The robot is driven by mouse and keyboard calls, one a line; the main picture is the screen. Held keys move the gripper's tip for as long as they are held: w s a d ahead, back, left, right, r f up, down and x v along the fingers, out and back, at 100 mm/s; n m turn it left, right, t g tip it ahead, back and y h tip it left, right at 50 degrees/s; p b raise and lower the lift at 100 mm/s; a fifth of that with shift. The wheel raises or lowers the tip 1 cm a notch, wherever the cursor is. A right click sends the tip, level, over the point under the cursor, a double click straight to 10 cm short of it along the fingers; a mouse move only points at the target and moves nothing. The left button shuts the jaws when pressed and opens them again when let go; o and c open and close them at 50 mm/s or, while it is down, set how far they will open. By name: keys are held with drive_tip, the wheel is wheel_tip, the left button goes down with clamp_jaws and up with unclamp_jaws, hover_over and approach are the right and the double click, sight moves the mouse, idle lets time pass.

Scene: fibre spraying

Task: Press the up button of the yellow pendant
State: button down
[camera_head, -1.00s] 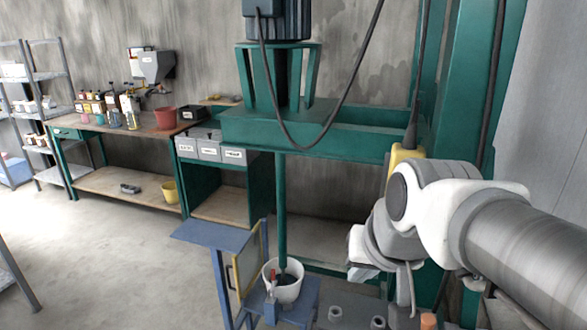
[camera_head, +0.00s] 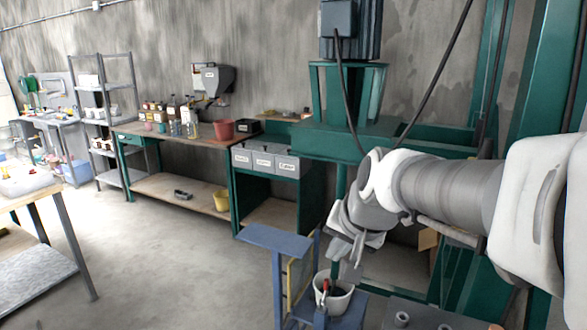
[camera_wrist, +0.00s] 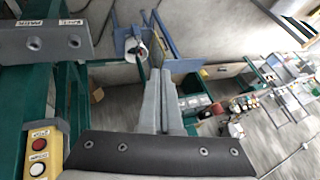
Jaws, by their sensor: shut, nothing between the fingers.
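The yellow pendant (camera_wrist: 57,152) is at the lower left of the wrist view. In the head view I cannot make out the pendant. My gripper (camera_wrist: 160,75) is shut and empty, apart from the pendant and to its right in the wrist view. In the head view my gripper (camera_head: 343,250) hangs above the white bucket area.
A white bucket (camera_head: 333,297) stands on the blue stand (camera_head: 275,238) below my gripper. The green press frame (camera_head: 400,140) and a hanging black cable are close behind my arm. A workbench (camera_head: 180,138) lines the wall. The floor at left centre is clear.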

drive_tip(key=w+d+f+m, duration=0.2)
drive_tip(key=w+d+m, duration=0.3)
drive_tip(key=w+d, duration=0.15)
drive_tip(key=s+d+r+m+t, duration=0.2)
drive_tip(key=s+d+r+m, duration=0.1)
drive_tip(key=d, duration=0.4)
drive_tip(key=s+d+r+m+t, duration=0.2)
drive_tip(key=s+d+r+m, duration=0.1)
drive_tip(key=d, duration=0.4)
drive_tip(key=s+d+r+m+t, duration=0.2)
drive_tip(key=s+d+r+m, duration=0.1)
drive_tip(key=d, duration=0.3)
drive_tip(key=shift+s+d+r+m+y, duration=0.3)
drive_tip(key=shift+s+d+r+y, duration=0.15)
drive_tip(key=shift+r, duration=0.1)
drive_tip(key=shift+w, duration=0.1)
drive_tip(key=w+d+p, duration=0.1)
drive_tip(key=w+d, duration=0.3)
drive_tip(key=w, duration=0.3)
drive_tip(key=shift+w+d+p, duration=0.2)
drive_tip(key=shift+p, duration=0.1)
